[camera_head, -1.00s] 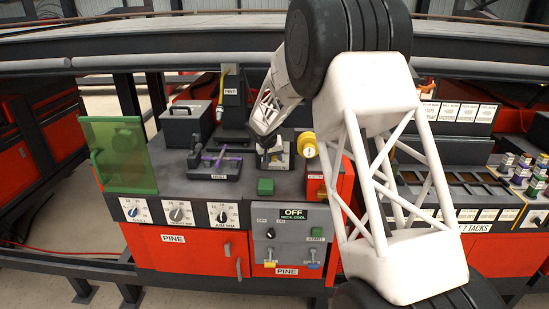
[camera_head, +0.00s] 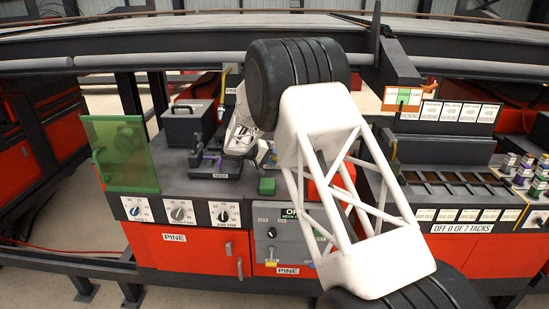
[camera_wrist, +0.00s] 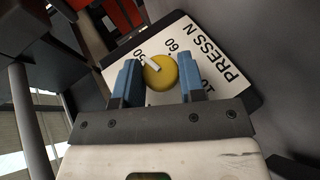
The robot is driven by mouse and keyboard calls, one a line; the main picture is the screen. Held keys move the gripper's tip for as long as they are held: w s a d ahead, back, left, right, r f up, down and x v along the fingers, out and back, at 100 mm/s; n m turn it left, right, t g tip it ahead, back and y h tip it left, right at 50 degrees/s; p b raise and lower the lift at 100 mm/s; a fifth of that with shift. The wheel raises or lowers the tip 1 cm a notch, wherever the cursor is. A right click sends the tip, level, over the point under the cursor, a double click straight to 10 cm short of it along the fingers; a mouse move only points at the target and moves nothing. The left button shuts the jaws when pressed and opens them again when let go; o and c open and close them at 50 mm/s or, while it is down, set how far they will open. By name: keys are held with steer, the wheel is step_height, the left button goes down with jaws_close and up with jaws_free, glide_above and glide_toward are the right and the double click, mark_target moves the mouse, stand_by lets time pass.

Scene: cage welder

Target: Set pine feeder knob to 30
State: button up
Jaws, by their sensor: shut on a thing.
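In the wrist view, a round yellow knob (camera_wrist: 162,79) with a white pointer sits on a white numbered plate (camera_wrist: 205,52). The plate reads "PRESS N", with the rest cut off, and "60" shows beside the knob. The blue fingers of my gripper (camera_wrist: 158,65) are shut on the knob, one on each side. The pointer lies toward the plate's upper left; its exact reading is unclear.
A green guard panel (camera_head: 120,152) stands at the bench's left. A grey lidded box (camera_head: 188,124) and a green button (camera_head: 267,186) are on top. My arm covers the bench's right side. A tack rack (camera_head: 455,184) is at the right.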

steer(key=shift+f+n+h, duration=0.1)
steer(key=shift+n+h, duration=0.2)
steer(key=shift+h, duration=0.6)
steer(key=o, duration=0.9)
steer(key=shift+t, duration=0.3)
steer(key=shift+o, duration=0.2)
steer(key=shift+a, duration=0.1)
steer(key=v, duration=0.7)
steer(key=shift+a, duration=0.35)
steer(key=shift+s, duration=0.15)
